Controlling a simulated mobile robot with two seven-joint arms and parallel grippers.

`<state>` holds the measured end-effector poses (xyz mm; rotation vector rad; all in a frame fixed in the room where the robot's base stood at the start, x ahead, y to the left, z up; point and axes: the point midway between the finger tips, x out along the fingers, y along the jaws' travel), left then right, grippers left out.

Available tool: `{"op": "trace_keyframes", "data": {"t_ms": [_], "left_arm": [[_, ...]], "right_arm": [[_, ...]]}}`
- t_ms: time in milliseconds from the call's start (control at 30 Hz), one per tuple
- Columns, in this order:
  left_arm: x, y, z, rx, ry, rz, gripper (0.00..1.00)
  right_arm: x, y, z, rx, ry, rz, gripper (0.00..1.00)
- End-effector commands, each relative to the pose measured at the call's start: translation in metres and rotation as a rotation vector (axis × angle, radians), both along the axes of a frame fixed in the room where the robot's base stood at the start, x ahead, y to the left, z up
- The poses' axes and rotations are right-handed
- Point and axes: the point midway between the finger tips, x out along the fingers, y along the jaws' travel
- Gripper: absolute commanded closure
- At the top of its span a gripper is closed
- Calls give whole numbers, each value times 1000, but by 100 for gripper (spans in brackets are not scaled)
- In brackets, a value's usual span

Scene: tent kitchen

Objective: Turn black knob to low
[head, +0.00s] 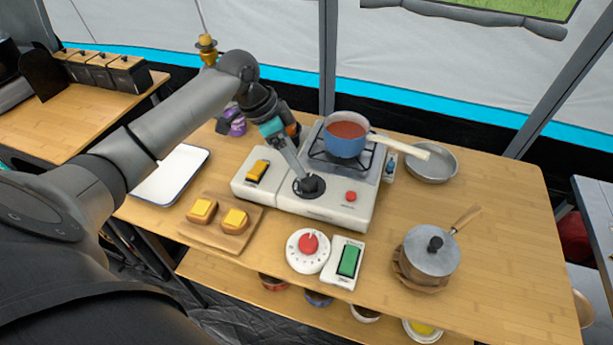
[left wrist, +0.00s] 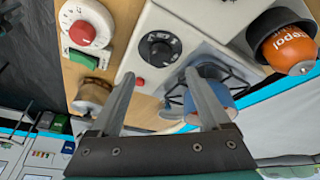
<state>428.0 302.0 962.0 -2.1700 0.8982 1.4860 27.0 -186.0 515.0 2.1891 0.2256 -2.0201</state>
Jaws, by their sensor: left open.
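The black knob (head: 308,185) is on the front panel of the white camp stove (head: 330,205). In the left wrist view the black knob (left wrist: 160,48) shows clear, with a dark dial and pale marks around it; I cannot read its setting. My left gripper (head: 304,178) reaches down from the left, its fingertips at or just above the knob in the head view. In the left wrist view its two fingers (left wrist: 155,80) are spread with nothing between them, and the knob lies beyond the tips. I cannot tell whether they touch it. My right gripper is not in view.
A blue pot (head: 345,145) of red soup sits on the burner, its handle pointing right. A red button (head: 350,197) is right of the knob. A red dial (head: 308,245) and a green switch (head: 348,260) lie in front. A lidded pot (head: 430,252) stands at right.

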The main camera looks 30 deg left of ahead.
Motion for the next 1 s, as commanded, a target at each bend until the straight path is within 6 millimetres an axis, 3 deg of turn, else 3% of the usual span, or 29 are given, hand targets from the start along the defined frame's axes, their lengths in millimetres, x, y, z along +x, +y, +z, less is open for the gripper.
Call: {"op": "trace_keyframes", "data": {"t_ms": [100,300,500,767,1000], "left_arm": [[6,-9,-26,-3,1,-1,20],[14,-17,-53,-1,0,1,20],[17,-21,-64,2,-2,0,20],[18,-21,-65,2,-2,0,20],[17,-21,-65,2,-2,0,45]], "right_arm": [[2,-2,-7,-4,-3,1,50],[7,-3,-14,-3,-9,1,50],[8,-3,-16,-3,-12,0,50],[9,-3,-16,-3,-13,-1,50],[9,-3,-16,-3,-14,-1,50]]}}
